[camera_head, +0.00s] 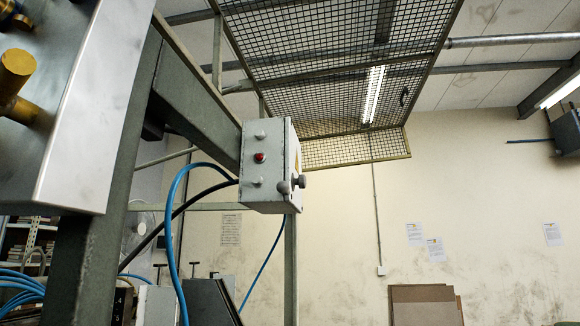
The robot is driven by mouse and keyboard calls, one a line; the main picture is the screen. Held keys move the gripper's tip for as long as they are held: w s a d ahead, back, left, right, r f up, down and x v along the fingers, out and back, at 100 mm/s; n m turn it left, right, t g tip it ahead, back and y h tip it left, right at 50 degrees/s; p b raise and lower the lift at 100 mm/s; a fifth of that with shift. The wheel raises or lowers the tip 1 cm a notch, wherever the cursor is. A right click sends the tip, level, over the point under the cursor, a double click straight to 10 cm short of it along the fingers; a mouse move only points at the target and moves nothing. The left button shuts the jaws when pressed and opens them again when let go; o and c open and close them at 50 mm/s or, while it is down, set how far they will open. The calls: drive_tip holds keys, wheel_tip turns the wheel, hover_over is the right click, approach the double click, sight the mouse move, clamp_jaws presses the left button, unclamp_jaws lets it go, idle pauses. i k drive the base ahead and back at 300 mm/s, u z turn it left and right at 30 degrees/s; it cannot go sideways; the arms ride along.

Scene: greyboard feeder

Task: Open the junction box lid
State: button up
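A grey junction box (259,165) is fixed to the grey steel frame near the middle of the picture. Its broad left face carries a small red button or lamp and pale round fittings. A dark grey knob (291,185) sticks out at its lower right. The narrow right face (293,150), seen at a steep angle, has a yellowish patch. I see no gap around the box, but I cannot tell for sure which face is the lid.
Blue hose (170,225) and black cable (185,206) run close to the box's left. A steel beam (197,105) and a metal-edged machine part (98,110) fill the upper left. A mesh panel (340,80) hangs above. Space right of the box looks open, with boards (425,305) farther back.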

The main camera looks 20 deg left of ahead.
sight(292, 149)
drive_tip(key=z, duration=0.15)
drive_tip(key=k, duration=0.35)
drive_tip(key=u, duration=0.9)
